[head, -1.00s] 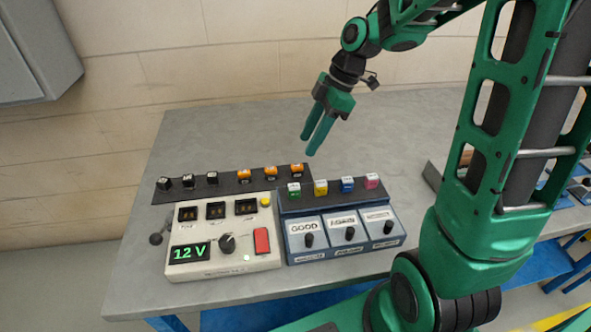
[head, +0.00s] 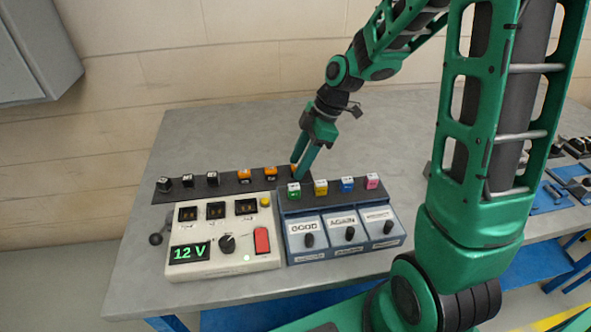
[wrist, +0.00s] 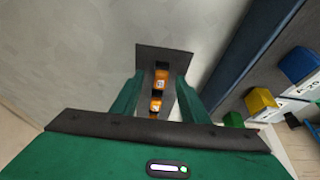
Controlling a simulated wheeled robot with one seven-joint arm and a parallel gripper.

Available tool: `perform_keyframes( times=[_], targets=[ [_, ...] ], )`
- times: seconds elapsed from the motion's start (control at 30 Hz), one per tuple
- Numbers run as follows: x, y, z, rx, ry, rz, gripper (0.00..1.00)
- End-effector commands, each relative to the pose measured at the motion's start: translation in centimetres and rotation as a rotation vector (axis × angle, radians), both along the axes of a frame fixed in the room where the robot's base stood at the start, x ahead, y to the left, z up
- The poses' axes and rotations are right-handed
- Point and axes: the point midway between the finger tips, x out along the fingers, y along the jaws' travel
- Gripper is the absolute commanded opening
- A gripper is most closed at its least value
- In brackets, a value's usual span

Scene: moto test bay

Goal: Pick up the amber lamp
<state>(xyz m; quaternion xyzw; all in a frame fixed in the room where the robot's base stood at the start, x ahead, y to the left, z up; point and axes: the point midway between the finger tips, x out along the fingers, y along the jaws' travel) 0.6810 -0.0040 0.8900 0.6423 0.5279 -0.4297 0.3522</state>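Several small lamps stand on a dark strip (head: 225,182). The amber ones at its right part are an orange lamp (head: 244,174), a second orange lamp (head: 270,172) and a third orange lamp (head: 294,168), partly hidden by my fingers. My gripper (head: 298,167) points down at the strip's right end, by the third lamp. In the wrist view, the fingers of my gripper (wrist: 159,82) are apart, one each side of the strip. An orange lamp (wrist: 160,80) shows between them, with another orange lamp (wrist: 155,105) nearer the palm. No lamp is visibly gripped.
Black lamps (head: 188,180) stand on the strip's left part. A white tester box (head: 215,262) reading 12 V stands in front. A blue box (head: 330,222) with three labelled knobs carries green, yellow, blue and pink pieces close right of my gripper. The grey bench (head: 215,130) behind is clear.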

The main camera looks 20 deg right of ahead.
Motion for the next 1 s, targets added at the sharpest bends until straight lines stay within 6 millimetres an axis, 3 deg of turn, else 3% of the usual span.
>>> perform_keyframes(
  times=[0.03, 0.17, 0.63, 0.9, 1.0],
  targets=[
    [0.0, 0.0, 0.0, 0.0, 0.0, 0.0, 0.31],
    [0.0, 0.0, 0.0, 0.0, 0.0, 0.0, 0.0],
    [0.1, 0.0, 0.7, -0.001, -0.003, 0.0, 0.0],
    [0.1, -0.1, 4.4, -0.001, -0.006, -0.001, 0.0],
    [-1.1, 1.7, 5.4, 0.0, -0.005, 0.003, 0.0]
  ],
)
